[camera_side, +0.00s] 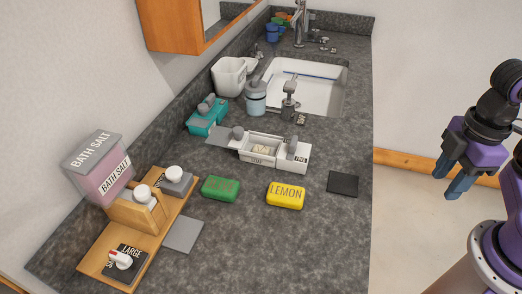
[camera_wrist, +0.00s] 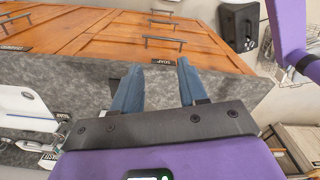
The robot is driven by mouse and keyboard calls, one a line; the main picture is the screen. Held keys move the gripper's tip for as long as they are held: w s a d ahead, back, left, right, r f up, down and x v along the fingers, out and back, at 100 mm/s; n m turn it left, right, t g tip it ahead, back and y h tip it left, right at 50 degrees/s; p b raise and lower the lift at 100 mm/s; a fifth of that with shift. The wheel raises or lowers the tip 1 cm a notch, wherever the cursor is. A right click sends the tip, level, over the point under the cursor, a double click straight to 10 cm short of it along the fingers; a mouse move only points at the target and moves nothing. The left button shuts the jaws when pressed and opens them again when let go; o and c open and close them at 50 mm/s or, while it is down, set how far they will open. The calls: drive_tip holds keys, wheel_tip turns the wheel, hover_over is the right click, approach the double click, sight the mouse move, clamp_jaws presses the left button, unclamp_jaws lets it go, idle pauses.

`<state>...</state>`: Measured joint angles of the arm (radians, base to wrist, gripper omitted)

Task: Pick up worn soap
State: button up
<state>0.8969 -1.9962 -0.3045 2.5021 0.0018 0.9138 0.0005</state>
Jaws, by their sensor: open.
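A white two-part tray (camera_side: 291,165) stands on the grey counter, in front of the sink. A small pale piece that looks like worn soap (camera_side: 261,149) lies in its left compartment; it is too small to be sure. A green soap bar (camera_side: 220,188) and a yellow bar marked LEMON (camera_side: 286,195) lie on the counter in front of the tray. My gripper (camera_side: 449,179) is open and empty, off the counter's right side, well away from the tray. Its blue fingers also show apart in the wrist view (camera_wrist: 159,65), where I cannot make out the soap.
A wooden stand (camera_side: 165,222) with jars and a BATH SALT box (camera_side: 98,172) is at the left. A dispenser (camera_side: 256,97), a white cup (camera_side: 228,77) and a teal box (camera_side: 206,117) stand behind the tray. A dark square (camera_side: 343,184) lies near the right edge.

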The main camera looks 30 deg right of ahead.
wheel_tip(320, 180, up, 4)
drive_tip(key=m, duration=0.4)
hover_over(261, 148)
wheel_tip(261, 148, down, 17)
drive_tip(key=shift+f, duration=0.15)
drive_tip(key=shift+c, duration=0.3)
drive_tip(key=c, duration=0.6)
